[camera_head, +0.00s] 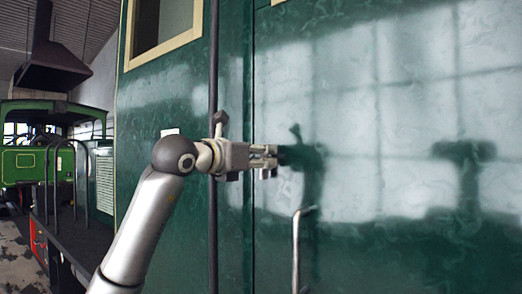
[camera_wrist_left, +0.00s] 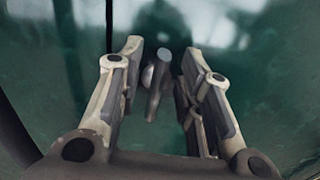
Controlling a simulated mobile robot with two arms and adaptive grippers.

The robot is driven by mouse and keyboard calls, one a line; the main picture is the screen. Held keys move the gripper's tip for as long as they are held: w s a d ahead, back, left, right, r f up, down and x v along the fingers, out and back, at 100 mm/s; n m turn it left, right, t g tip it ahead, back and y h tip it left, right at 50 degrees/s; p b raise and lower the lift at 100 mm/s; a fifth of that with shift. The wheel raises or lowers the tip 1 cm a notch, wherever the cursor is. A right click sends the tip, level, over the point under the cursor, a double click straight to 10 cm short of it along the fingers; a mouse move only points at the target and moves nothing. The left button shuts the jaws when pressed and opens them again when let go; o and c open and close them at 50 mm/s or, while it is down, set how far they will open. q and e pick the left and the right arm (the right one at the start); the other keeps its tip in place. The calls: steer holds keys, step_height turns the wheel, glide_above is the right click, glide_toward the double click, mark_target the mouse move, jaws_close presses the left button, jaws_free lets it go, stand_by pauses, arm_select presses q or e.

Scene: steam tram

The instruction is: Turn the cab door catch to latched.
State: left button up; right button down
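The green cab door (camera_head: 390,235) fills the right of the head view. In the left wrist view, a small grey lever with a rounded end, which looks like the catch (camera_wrist_left: 157,85), stands out from the green panel (camera_wrist_left: 240,110). My left gripper (camera_head: 270,160) is close to the door surface, with its fingers pointing at it. In the left wrist view the gripper (camera_wrist_left: 155,95) is open, its fingers on either side of the lever, with no clear contact. In the head view the fingers hide the catch. My right gripper is not in view.
A pale metal handle (camera_head: 297,250) stands on the door below my gripper. A dark vertical bar (camera_head: 213,75) runs beside the door, behind my wrist. A green vehicle (camera_head: 20,165) and curved rails stand at the far left. The glossy door shows dark reflections or shadows.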

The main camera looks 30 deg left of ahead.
arm_select(q)
steer(key=shift+w, duration=0.2)
jaws_close()
